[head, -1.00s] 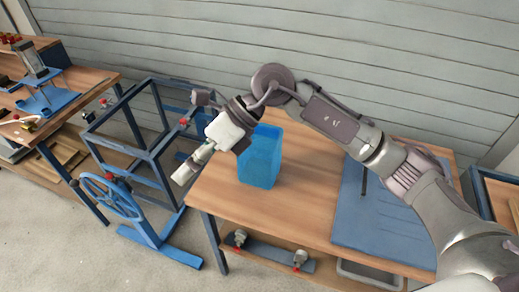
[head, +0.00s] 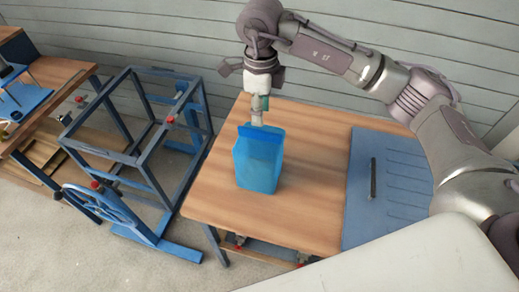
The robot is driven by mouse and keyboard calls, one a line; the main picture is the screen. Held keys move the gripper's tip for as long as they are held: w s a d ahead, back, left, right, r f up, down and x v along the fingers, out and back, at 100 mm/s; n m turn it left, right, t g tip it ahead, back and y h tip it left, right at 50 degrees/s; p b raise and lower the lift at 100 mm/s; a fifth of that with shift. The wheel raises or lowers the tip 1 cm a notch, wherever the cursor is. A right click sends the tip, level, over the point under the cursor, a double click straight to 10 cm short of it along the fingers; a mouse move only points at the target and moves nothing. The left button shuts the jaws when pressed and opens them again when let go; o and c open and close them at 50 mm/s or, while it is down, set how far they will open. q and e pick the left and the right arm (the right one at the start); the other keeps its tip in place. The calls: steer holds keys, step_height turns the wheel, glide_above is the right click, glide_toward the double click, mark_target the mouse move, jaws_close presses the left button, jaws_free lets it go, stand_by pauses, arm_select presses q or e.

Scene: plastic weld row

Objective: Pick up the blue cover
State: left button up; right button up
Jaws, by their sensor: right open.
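The blue cover (head: 258,165) is a translucent box-like piece standing upright on the wooden table, near its left part. My right gripper (head: 257,118) points down at the top of the cover, at its far edge in the picture. It is open. The cover's top edge overlaps the fingertips, so I cannot tell whether they touch it. My left gripper is not in the head view.
The wooden table (head: 305,205) has bare room around the cover. A blue panel (head: 388,200) with a dark handle lies on its right. A blue metal frame (head: 150,150) with a handwheel (head: 105,208) stands on the floor to the left. Another workbench (head: 45,115) is at far left.

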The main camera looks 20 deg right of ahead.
mark_target(259, 131)
steer(key=f, duration=0.2)
steer(key=shift+w+f, duration=0.25)
steer(key=shift+f, duration=0.1)
step_height(259, 131, down, 2)
steer(key=shift+p, duration=1)
step_height(259, 131, down, 3)
steer(key=shift+s+r+p, duration=0.1)
steer(key=shift+r+p, duration=0.1)
steer(key=shift+p, duration=0.35)
steer(key=shift+f, duration=0.6)
steer(key=c, duration=0.8)
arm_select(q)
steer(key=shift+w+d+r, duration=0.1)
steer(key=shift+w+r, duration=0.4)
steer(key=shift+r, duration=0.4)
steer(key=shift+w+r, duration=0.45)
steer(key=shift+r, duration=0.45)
